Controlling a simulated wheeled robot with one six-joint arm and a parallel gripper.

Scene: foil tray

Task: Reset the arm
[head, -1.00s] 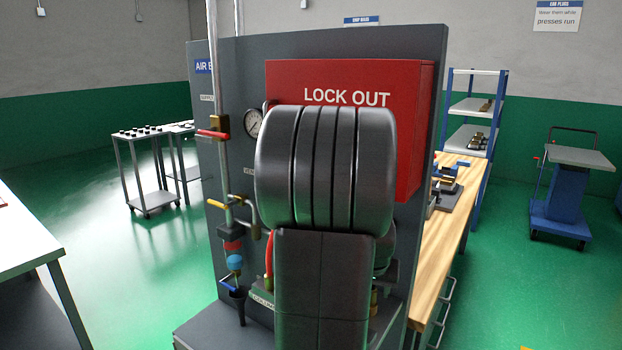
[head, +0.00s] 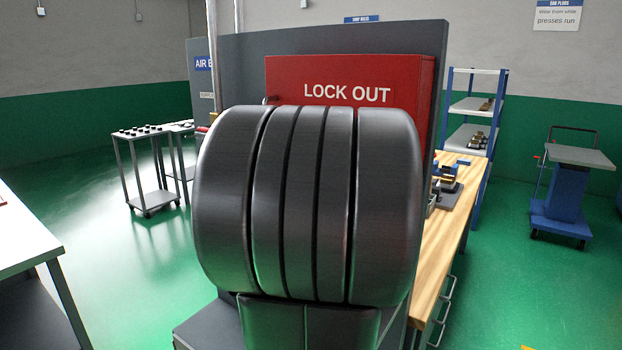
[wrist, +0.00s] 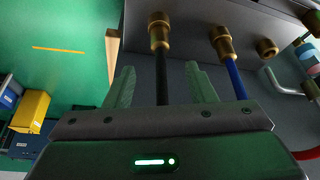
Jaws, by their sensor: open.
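My gripper (wrist: 160,88) shows in the wrist view with its two pale green fingers spread apart. Between and beyond the fingers are brass fittings on a dark panel, one with a black hose (wrist: 162,75) and one with a blue hose (wrist: 234,75). The black hose appears between the fingers in the picture; I cannot tell how far off it is. In the head view my own arm fills the middle and hides the gripper and most of the grey panel (head: 240,60) with the red LOCK OUT box (head: 350,80).
A wooden bench (head: 440,240) with parts on it stands right of the panel. A small cart (head: 150,175) and a white table (head: 25,235) are at left. A blue lift cart (head: 565,195) and a shelf (head: 475,105) are at right. Green floor is open between them.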

